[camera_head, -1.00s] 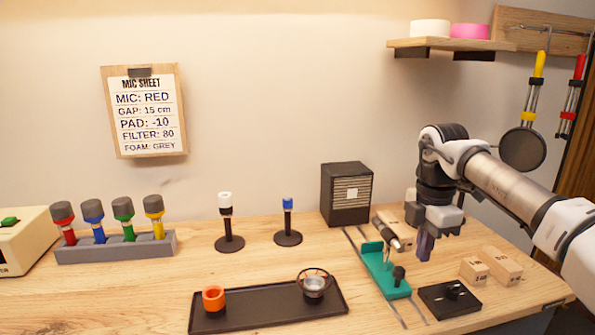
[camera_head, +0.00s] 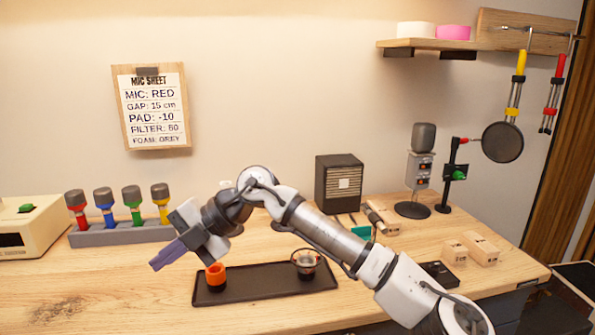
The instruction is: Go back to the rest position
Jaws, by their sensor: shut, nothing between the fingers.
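My gripper (camera_head: 158,266) is at the left end of my arm, over the worktop, just left of the black tray. Its purple-grey fingers are together, with nothing seen between them, pointing down and left. My arm reaches in from the lower right across the table.
The black tray (camera_head: 240,284) holds an orange cup (camera_head: 215,274) and a metal-rimmed cup (camera_head: 304,264). Several colored mics stand in the grey rack (camera_head: 120,233). A black amp (camera_head: 339,184), a grey mic stand (camera_head: 420,170) and wooden blocks (camera_head: 479,249) stand further right. The front-left worktop is clear.

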